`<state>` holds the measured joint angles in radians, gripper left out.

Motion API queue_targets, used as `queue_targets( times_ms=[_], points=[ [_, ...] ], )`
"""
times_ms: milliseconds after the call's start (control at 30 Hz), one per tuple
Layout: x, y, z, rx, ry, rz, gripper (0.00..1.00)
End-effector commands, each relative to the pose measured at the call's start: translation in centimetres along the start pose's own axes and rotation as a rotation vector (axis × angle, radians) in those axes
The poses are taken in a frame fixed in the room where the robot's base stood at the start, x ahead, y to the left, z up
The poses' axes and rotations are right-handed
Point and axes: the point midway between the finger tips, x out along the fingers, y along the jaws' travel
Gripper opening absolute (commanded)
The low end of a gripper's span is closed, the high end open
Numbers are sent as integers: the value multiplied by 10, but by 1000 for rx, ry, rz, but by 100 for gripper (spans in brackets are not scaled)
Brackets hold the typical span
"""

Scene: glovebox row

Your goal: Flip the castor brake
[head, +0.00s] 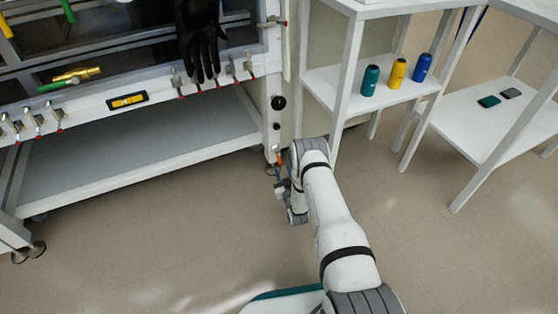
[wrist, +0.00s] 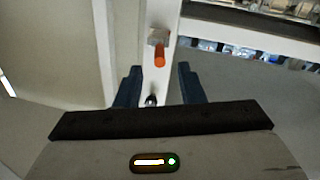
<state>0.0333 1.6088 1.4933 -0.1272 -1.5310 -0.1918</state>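An orange-tipped lever (wrist: 159,55) sticks out from a metal bracket on a white post (wrist: 160,15). In the head view the orange part (head: 278,157) shows low on the glovebox's right front post (head: 282,80). I cannot tell whether it is the castor brake. My gripper (wrist: 158,83) is open, its two dark blue fingers spread either side of the post in the wrist view, with nothing held. A small shiny knob (wrist: 151,100) shows between the fingers. In the head view my gripper (head: 279,182) is small and partly hidden by my arm. A castor (head: 38,249) stands at the lower left.
A grey lower shelf (head: 140,160) lies under the glovebox. White shelving (head: 345,70) with teal, yellow and blue bottles (head: 397,73) stands at right, beside a low white table (head: 480,120). Black knobs (head: 278,102) are on the post above the lever. The floor in front is clear.

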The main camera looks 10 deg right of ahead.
Motion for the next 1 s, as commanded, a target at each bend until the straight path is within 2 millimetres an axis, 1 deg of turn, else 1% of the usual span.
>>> queue_targets(
  times_ms=[133, 300, 500, 633, 867, 1000],
  points=[
    [18, -1, 2, 0, 5, 0, 35],
    [47, -1, 2, 0, 6, 1, 35],
    [70, -1, 1, 0, 4, 1, 35],
    [75, 0, 0, 0, 1, 1, 35],
    [76, 0, -1, 0, 1, 0, 35],
    [76, 0, -1, 0, 1, 0, 24]
  ],
)
